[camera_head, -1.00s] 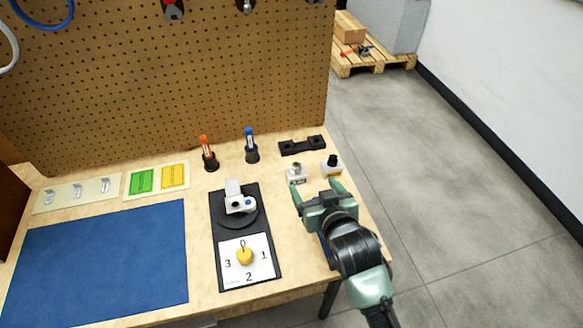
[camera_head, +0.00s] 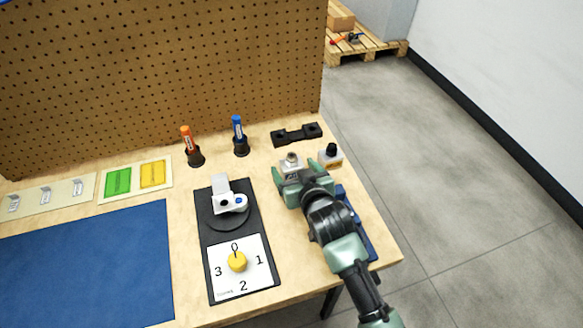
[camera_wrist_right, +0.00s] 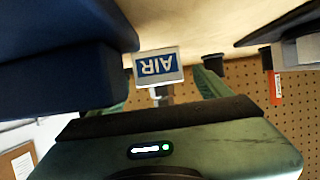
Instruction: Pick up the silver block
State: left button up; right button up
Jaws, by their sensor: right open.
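A small silver-white block (camera_head: 291,170) with a metal fitting on top stands near the right end of the table. In the right wrist view the block (camera_wrist_right: 158,64) shows a blue "AIR" label, upside down there. My right gripper (camera_head: 294,177) is open, its fingers on either side of the block's near side. In the wrist view the block lies between the fingers, with a gap to the right one; contact on the other side cannot be told. The gripper partly hides the block in the head view. My left gripper is not in view.
A black holder (camera_head: 296,134) lies behind. A blue tray (camera_head: 363,240) is beside my right arm. A white device (camera_head: 229,198) sits on a black plate with a yellow dial (camera_head: 237,262) to the left.

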jog(key=x, duration=0.2)
jog(key=shift+w+a+f, duration=0.1)
jog(key=shift+w+f, duration=0.15)
jog(key=shift+w, duration=0.05)
jog(key=shift+r, duration=0.1)
grip_shut()
jog(key=shift+r, duration=0.1)
